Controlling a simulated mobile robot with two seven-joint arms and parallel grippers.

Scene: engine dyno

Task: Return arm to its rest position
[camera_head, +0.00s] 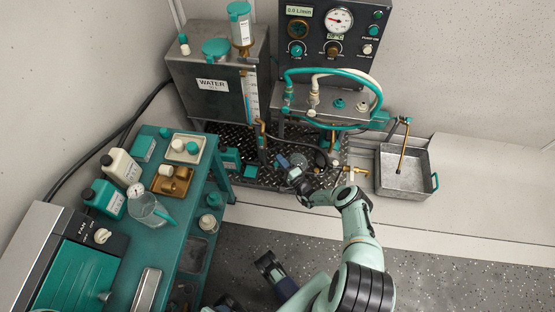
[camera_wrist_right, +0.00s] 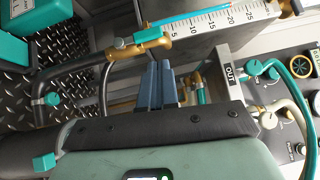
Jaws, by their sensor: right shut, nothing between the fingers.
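My right arm reaches forward from the lower right of the head view. Its gripper (camera_head: 285,163) is in front of the dyno rig, near the hoses and brass fittings. In the right wrist view the blue-grey fingers of the right gripper (camera_wrist_right: 161,84) are together, with nothing between them. They point toward the brass valve (camera_wrist_right: 142,48) and the scale; I cannot tell whether they touch anything. My left gripper (camera_head: 268,264) is low in the head view, dark, over the floor beside the teal bench. Its finger opening is not clear.
A steel water tank (camera_head: 205,112) and a gauge panel (camera_head: 332,62) stand at the back. Hoses and pipes crowd the right gripper. A grey drain tray (camera_head: 403,181) is to the right. A teal bench (camera_head: 170,231) with bottles is left. The speckled floor (camera_head: 460,270) is clear at right.

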